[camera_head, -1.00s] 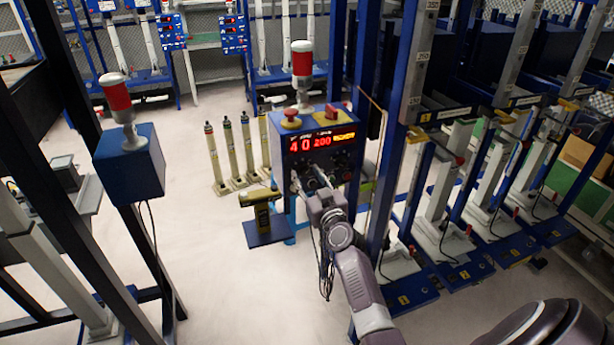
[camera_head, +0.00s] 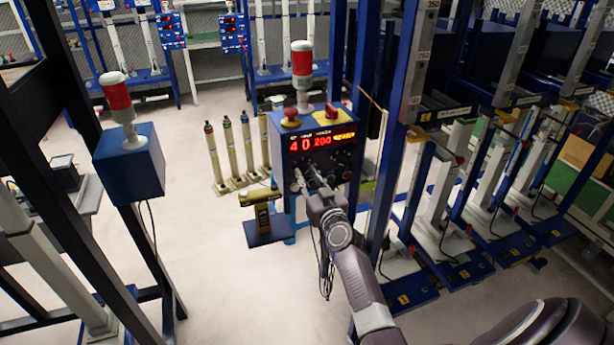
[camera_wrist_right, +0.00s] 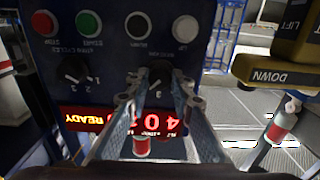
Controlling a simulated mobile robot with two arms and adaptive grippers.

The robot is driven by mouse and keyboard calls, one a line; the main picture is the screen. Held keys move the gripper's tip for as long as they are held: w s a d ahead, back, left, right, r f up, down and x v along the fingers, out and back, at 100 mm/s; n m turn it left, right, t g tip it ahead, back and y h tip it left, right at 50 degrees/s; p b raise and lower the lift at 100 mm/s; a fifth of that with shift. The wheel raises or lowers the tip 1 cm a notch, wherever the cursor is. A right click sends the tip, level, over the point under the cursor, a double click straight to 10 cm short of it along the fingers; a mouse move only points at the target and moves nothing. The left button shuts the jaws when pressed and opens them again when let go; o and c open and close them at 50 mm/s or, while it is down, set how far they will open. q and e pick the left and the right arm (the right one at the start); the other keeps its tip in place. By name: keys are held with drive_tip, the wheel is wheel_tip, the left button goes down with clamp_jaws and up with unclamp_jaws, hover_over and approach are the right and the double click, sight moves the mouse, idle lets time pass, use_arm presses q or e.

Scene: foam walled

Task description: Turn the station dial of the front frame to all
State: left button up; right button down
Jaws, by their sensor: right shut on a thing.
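The front frame's control box (camera_head: 297,172) is dark blue with a lit red display (camera_head: 308,141) reading 40 and 200 and yellow text at its right. In the right wrist view the panel (camera_wrist_right: 113,35) appears upside down. The station dial (camera_wrist_right: 159,73) is a black knob there, between the fingers of my right gripper (camera_wrist_right: 158,84). My right gripper (camera_head: 311,177) is shut on the dial and hides much of it in the head view; its exact setting is hard to read. A digit 3 shows beside it. My left gripper is not in view.
A second black dial (camera_wrist_right: 78,73) sits beside the held one. A red button (camera_wrist_right: 44,23), a green button (camera_wrist_right: 88,23), a black one and a white one line the panel. A yellow DOWN/LIFT piece (camera_wrist_right: 275,68) stands close by. A blue frame post (camera_head: 397,110) rises right of the box.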

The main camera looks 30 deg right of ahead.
drive_tip(key=m, duration=0.3)
drive_tip(key=shift+m, duration=2.2)
drive_tip(key=c, duration=1.7)
unclamp_jaws()
drive_tip(key=shift+s, duration=0.1)
drive_tip(key=v, duration=1.1)
drive_tip(key=shift+s, duration=0.4)
drive_tip(key=shift+f, duration=0.1)
